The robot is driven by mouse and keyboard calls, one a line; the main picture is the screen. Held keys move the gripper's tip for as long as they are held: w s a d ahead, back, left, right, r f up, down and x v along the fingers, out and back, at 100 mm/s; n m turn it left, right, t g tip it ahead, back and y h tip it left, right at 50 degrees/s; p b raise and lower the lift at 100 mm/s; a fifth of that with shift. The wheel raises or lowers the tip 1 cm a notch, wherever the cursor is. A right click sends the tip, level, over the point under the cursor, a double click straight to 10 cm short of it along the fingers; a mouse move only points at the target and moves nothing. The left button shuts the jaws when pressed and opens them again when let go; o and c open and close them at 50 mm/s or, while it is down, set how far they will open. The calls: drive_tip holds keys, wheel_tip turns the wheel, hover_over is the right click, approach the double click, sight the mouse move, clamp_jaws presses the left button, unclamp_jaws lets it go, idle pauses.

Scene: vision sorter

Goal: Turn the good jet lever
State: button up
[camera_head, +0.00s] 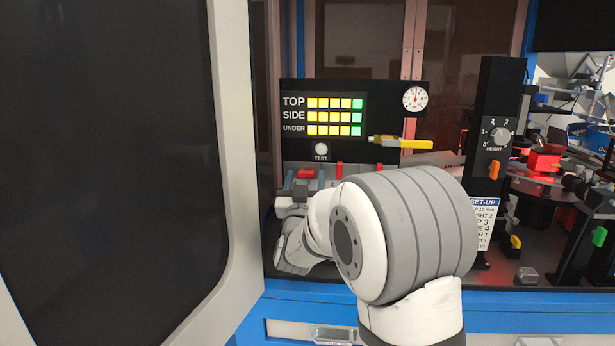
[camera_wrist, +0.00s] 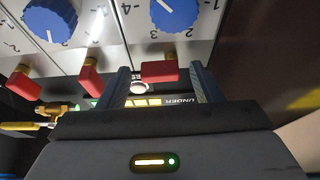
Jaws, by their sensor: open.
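Several red levers sit in a row on a pale panel below the dark display. In the wrist view, which looks upside down, one red lever (camera_wrist: 160,71) lies crosswise between the open fingers of my gripper (camera_wrist: 163,85), with a gap on both sides. In the head view the leftmost red lever (camera_head: 305,174) is just above my gripper (camera_head: 294,194). I cannot read a label that tells which is the good jet lever.
Blue numbered knobs (camera_wrist: 175,14) are close to the levers. A yellow-handled valve (camera_head: 415,144) sticks out at the right of the display. A dark glazed door (camera_head: 235,170) stands open at left; a black HEIGHT post (camera_head: 494,110) stands at right.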

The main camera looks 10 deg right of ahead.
drive_tip(key=shift+w+d+r, duration=0.1)
drive_tip(key=shift+w+r, duration=0.05)
drive_tip(key=shift+w, duration=0.1)
